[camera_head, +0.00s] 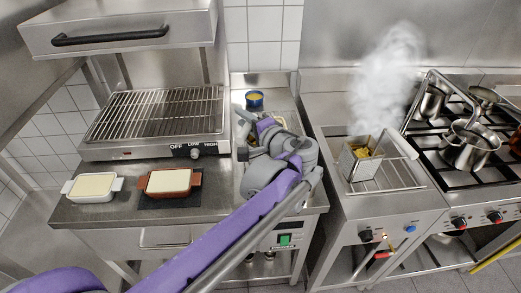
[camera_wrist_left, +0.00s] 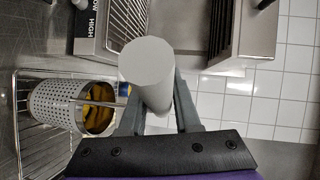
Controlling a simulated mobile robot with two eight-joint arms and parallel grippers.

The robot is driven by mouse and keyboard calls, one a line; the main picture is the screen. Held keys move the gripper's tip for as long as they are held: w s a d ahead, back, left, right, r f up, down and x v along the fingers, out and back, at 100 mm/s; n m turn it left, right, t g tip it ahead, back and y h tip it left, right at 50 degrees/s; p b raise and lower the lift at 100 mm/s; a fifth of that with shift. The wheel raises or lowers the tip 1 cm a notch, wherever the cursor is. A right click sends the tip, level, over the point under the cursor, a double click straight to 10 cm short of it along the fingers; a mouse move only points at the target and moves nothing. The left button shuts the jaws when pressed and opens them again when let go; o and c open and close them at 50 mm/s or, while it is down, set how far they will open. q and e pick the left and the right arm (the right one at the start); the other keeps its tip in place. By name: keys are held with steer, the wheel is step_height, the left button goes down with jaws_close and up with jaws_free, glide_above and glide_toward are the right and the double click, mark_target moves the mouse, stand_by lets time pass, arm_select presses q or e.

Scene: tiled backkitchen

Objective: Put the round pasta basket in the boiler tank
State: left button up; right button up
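The round pasta basket (camera_wrist_left: 62,106) is a perforated metal cylinder with yellow pasta inside and a thick grey handle (camera_wrist_left: 146,65). In the wrist view it lies left of my left gripper (camera_wrist_left: 160,88), whose fingers close on both sides of the handle. In the head view my left gripper (camera_head: 257,140) is over the counter strip right of the grill, and the basket is mostly hidden there. The boiler tank (camera_head: 400,178) is the steaming well to the right, with a square pasta basket (camera_head: 357,160) at its left. My right gripper is out of view.
A blue-rimmed bowl (camera_head: 254,99) stands behind my left gripper. The grill (camera_head: 155,115) and two filled dishes, white (camera_head: 92,188) and brown (camera_head: 168,183), are at left. Pots (camera_head: 468,148) stand on the stove at right.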

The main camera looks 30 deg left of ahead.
arm_select(q)
jaws_close()
stand_by(1.0)
